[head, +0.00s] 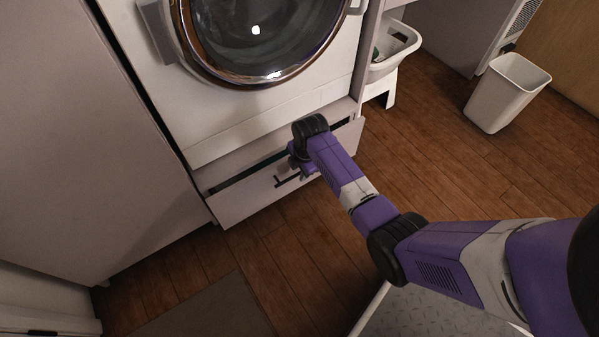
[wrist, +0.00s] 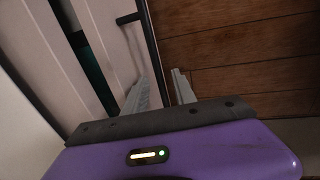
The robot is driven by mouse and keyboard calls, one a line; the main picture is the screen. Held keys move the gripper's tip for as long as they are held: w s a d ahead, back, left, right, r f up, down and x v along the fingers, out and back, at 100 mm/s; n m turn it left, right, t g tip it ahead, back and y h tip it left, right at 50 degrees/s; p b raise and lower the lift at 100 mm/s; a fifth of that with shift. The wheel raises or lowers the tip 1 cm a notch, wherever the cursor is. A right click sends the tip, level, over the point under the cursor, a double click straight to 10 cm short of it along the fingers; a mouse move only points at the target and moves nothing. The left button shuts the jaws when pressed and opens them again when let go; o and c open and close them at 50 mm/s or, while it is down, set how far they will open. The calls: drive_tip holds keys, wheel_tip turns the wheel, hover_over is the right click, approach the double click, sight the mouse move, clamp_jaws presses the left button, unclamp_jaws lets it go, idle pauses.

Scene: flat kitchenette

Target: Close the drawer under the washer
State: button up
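The drawer (head: 250,199) under the washer (head: 230,108) is pulled part way out, with a dark gap along its top edge. Its pale front also shows in the wrist view (wrist: 110,35). A black bar handle (head: 288,181) is on the front. In the wrist view the handle (wrist: 147,25) runs down towards the space between my fingers. My gripper (head: 297,168) is at the handle, partly hidden by my wrist in the head view. In the wrist view its fingers (wrist: 164,85) are apart, one on each side of the bar. Contact with the bar cannot be told.
A tall cabinet (head: 85,130) stands left of the washer. A white basket (head: 396,45) on a stand is right of it, and a white bin (head: 506,92) is farther right. A grey mat (head: 215,308) lies on the wooden floor. The floor before the drawer is clear.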

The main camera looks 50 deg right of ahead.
drive_tip(key=shift+c, duration=0.2)
clamp_jaws()
idle(1.3)
